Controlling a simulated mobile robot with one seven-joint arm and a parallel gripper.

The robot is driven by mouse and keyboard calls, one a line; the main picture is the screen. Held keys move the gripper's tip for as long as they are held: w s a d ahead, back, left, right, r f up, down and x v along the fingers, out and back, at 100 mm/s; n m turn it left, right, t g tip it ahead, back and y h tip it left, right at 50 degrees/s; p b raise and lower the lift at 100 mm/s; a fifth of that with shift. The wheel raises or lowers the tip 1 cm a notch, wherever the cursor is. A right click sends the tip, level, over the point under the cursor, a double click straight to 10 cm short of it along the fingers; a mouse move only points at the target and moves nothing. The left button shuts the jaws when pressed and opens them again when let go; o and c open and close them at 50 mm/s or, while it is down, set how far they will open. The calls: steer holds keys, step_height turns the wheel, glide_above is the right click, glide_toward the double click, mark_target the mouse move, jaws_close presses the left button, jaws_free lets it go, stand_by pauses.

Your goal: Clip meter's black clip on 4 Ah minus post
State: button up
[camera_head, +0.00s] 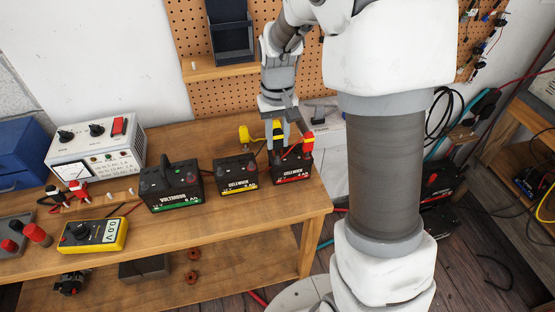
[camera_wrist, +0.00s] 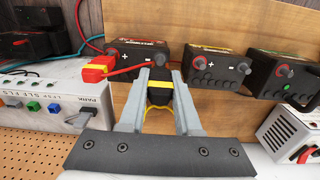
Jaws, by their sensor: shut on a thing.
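My gripper (camera_head: 280,138) is shut on a black clip with a yellow band (camera_wrist: 158,92), held between the two fingers (camera_wrist: 157,100). It is over or close beside the red-labelled battery (camera_head: 292,168), the right one of three. The yellow meter (camera_head: 92,235) reads about 0.0 V.
A yellow-labelled battery (camera_head: 236,175) and a green-labelled battery (camera_head: 171,188) stand to the left. A white power supply (camera_head: 97,150) is farther left. A yellow object (camera_head: 245,138) lies behind the batteries. A grey-white box (camera_head: 325,125) stands close behind, at right. The bench front (camera_head: 225,218) is clear.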

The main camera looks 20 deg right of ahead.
steer(key=shift+f, duration=0.15)
steer(key=shift+f+b, duration=0.9)
steer(key=shift+f, duration=0.2)
steer(key=o, duration=1)
steer(key=shift+r, duration=0.15)
step_height(320, 180, up, 8)
steer(key=p, duration=0.6)
steer(key=shift+r+p, duration=0.25)
steer(key=shift+p, duration=0.1)
steer(key=shift+f, duration=0.1)
